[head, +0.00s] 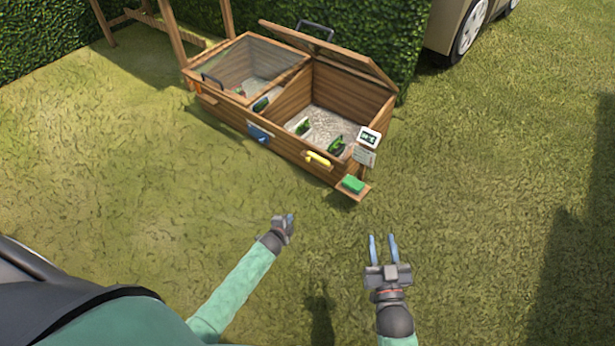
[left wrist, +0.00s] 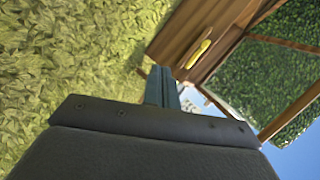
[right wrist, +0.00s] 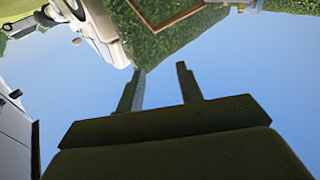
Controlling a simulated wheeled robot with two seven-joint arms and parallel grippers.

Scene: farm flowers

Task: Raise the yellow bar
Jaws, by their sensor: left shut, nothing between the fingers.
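The yellow bar (head: 318,159) is a short handle-like piece on the front face of the wooden planter box (head: 278,150), near its right end. It also shows in the left wrist view (left wrist: 198,54). My left gripper (head: 290,219) is shut and empty over the grass, in front of the box and apart from the bar. My right gripper (head: 382,240) is open and empty, right of and nearer than the box. The right wrist view shows its two spread fingers (right wrist: 160,88) against sky and hedge.
A blue handle (head: 260,133) is on the box front, left of the bar. A green block (head: 353,184) sits on a small ledge at the box's right corner. The right lid (head: 328,52) stands raised; the left glazed lid (head: 246,68) is down. A vehicle (head: 465,30) stands behind.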

